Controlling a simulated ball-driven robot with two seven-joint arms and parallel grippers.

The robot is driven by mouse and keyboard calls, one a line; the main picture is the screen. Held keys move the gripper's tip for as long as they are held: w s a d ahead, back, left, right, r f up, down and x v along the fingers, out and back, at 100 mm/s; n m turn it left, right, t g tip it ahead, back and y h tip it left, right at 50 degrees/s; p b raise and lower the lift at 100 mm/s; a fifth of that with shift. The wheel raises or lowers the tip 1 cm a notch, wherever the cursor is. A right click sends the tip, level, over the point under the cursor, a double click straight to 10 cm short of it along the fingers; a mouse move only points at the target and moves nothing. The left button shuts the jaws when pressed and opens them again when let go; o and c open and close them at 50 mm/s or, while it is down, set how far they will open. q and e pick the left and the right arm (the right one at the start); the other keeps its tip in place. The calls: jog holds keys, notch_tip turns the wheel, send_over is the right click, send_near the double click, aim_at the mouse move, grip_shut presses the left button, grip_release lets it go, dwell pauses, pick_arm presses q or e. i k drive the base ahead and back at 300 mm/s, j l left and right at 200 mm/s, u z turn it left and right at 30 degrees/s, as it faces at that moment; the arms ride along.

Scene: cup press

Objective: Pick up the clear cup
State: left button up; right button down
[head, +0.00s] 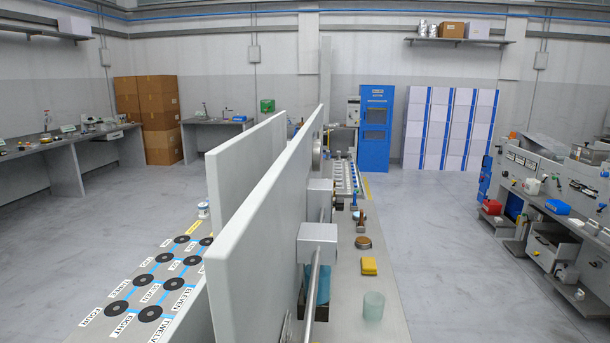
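The clear cup (373,306) is a small, pale green, see-through cup. It stands upright on the grey bench top (391,326) at the lower middle right of the head view. Neither of my grippers shows in this view. A grey press-like fixture with a square block (318,237) and a metal rod stands to the left of the cup. A blue-green translucent piece (322,284) shows behind the rod, partly hidden.
A yellow block (369,266) and a round brown-topped piece (362,243) sit behind the cup. Tall grey panels (262,215) stand left of the fixture. A board with black discs (150,314) lies farther left. Open floor (450,260) is right of the bench.

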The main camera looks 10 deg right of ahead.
aim_at(374, 302)
jog(key=k+l+u, duration=0.1)
jog(key=k+l, duration=0.2)
jog(key=l, duration=0.2)
jog(key=k+l+u, duration=0.1)
jog(key=k+l, duration=0.2)
jog(key=l, duration=0.15)
jog(key=k+l+u, duration=0.15)
jog(key=k+l, duration=0.15)
jog(key=l+u, duration=0.4)
jog(key=l, duration=1.3)
jog(key=i+l+u, duration=0.1)
jog(key=i+l, duration=0.2)
jog(key=i+l+u, duration=0.1)
jog(key=i+l, duration=0.15)
jog(key=l, duration=0.3)
jog(key=i+l+u, duration=0.1)
jog(key=i+l, duration=0.15)
jog(key=l, duration=0.2)
